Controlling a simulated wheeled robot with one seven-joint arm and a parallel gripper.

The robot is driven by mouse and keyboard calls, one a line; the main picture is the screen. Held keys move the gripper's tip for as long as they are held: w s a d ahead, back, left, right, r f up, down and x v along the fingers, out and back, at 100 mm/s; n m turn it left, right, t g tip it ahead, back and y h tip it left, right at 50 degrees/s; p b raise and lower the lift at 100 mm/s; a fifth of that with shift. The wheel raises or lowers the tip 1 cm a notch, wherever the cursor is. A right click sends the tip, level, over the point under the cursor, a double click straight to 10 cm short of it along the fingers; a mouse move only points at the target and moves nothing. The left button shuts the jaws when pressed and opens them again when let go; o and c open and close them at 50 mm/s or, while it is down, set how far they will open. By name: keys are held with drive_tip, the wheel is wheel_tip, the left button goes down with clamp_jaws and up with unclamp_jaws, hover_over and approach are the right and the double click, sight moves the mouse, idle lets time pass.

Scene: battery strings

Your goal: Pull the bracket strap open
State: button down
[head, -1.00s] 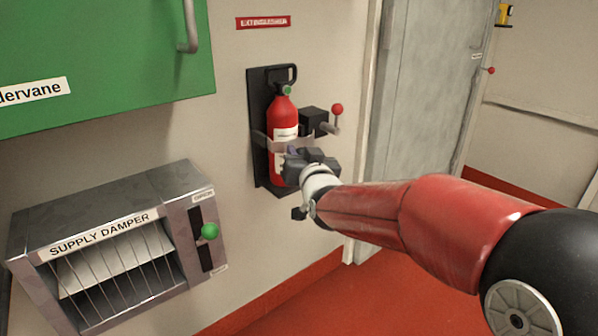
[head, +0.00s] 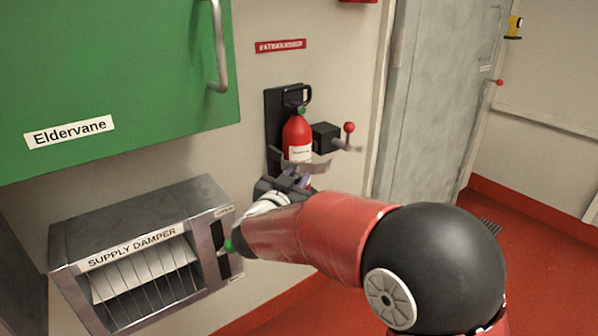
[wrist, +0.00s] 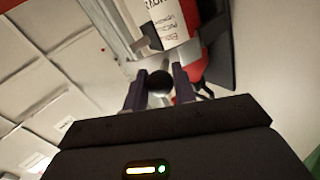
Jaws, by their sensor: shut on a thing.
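The red extinguisher (head: 296,132) stands upright in its black wall bracket (head: 272,112). The light grey bracket strap (head: 312,165) juts out in front of the extinguisher's lower body, its right end standing off from the body. My gripper (head: 301,181) is just below and in front of the strap. In the wrist view, the two purple fingers of my gripper (wrist: 160,90) are shut on a dark round knob (wrist: 160,81) beside the strap (wrist: 146,67). The knob is hidden in the head view. My arm hides the extinguisher's bottom.
A black box with a red-knobbed lever (head: 349,128) is on the wall just right of the extinguisher. The supply damper (head: 135,225) with its green knob (head: 229,246) is at lower left, close to my arm. A green cabinet (head: 110,75) hangs above it. Red floor is free at right.

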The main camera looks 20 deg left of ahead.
drive_tip(key=shift+r, duration=0.1)
idle(0.3)
drive_tip(key=c, duration=1.2)
unclamp_jaws()
drive_tip(key=s, duration=0.5)
drive_tip(key=s+a, duration=0.1)
drive_tip(key=s, duration=0.1)
drive_tip(key=shift+s+b, duration=0.35)
